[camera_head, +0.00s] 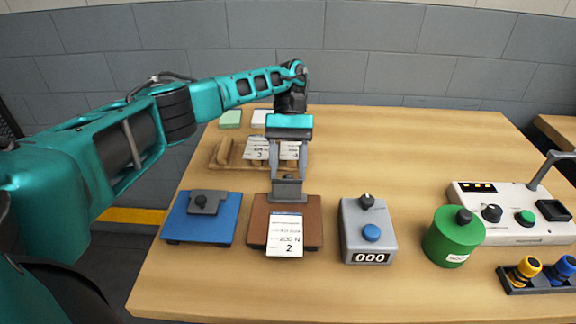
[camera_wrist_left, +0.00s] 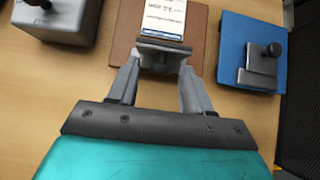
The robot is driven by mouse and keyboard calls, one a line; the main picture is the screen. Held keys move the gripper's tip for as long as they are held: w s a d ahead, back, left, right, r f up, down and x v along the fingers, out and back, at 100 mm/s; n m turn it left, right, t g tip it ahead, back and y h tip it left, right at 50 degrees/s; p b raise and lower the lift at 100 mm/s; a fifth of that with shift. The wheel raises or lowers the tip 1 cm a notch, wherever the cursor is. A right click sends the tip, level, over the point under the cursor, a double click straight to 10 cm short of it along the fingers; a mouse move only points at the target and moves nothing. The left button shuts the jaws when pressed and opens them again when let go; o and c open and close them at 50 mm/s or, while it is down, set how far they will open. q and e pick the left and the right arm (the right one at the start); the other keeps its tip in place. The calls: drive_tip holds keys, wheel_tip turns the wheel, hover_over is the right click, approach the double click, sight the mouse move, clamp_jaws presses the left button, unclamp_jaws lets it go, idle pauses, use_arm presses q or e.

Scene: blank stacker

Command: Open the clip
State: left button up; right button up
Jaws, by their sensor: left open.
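The brown board (camera_head: 258,230) lies on the table with a white printed card (camera_head: 285,240) reading "200 N 2" on it. In the left wrist view a grey clip (camera_wrist_left: 163,57) sits at the board's edge, by the end of the card (camera_wrist_left: 165,18). My left gripper (camera_head: 288,198) is open, pointing down at the far part of the brown board. In the left wrist view its two fingers (camera_wrist_left: 161,78) stand on either side of the clip; I cannot tell whether they touch it. My right gripper is not in view.
A blue board (camera_head: 190,225) with a grey block and dark knob lies left of the brown board. A grey counter box (camera_head: 365,245) stands to its right, then a green cylinder (camera_head: 450,240) and a control panel (camera_head: 520,228). A wooden rack (camera_head: 225,155) with cards is behind.

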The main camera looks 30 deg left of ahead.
use_arm(q)
drive_tip(key=shift+r, duration=0.1)
wheel_tip(320, 180, up, 20)
drive_tip(key=p, duration=0.1)
idle(0.8)
idle(0.6)
